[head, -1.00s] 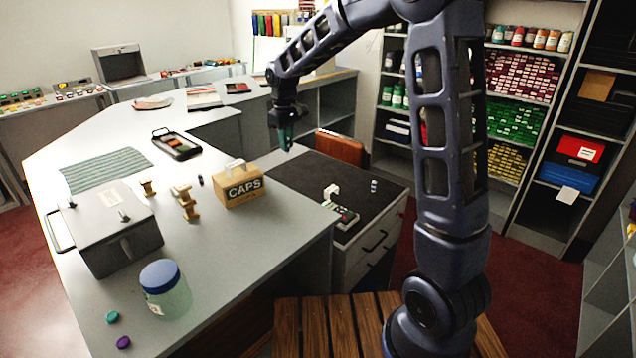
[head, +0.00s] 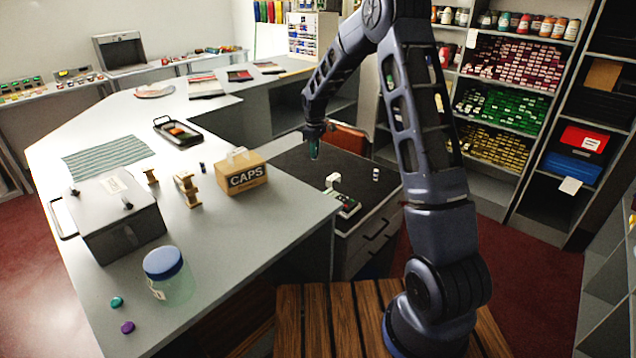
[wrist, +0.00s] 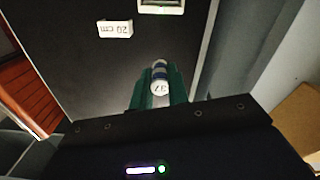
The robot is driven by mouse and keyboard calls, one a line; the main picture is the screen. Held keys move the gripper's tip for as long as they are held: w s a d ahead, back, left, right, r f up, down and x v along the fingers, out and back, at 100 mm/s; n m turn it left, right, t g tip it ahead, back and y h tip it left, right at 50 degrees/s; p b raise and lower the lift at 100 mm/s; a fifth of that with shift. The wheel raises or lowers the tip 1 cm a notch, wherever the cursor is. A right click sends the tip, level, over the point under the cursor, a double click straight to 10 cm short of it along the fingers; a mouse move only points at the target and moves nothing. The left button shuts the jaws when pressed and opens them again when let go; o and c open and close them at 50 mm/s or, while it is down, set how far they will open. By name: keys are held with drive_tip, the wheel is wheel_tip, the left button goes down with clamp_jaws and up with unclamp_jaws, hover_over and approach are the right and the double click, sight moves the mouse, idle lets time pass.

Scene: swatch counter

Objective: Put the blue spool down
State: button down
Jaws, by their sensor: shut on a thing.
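The blue spool (wrist: 160,73) shows between the green fingertips in the wrist view, a small white cylinder with blue bands and a marked end facing the camera. My gripper (wrist: 158,88) is shut on it. In the head view my gripper (head: 313,147) hangs over the back left part of the dark cabinet top (head: 300,163), and the spool cannot be made out there. The gap between spool and surface cannot be judged.
On the dark top stand a white "20 cm" block (head: 333,181), a small device (head: 348,205) and a small banded cylinder (head: 376,174). The CAPS box (head: 243,175) stands left on the grey counter. An orange-brown box (head: 347,139) is behind.

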wheel_tip(320, 180, down, 16)
drive_tip(key=shift+f, duration=0.15)
idle(0.4)
drive_tip(key=shift+f, duration=0.2)
drive_tip(key=c, duration=1.4)
unclamp_jaws()
drive_tip(key=shift+o, duration=0.2)
drive_tip(key=shift+r, duration=0.1)
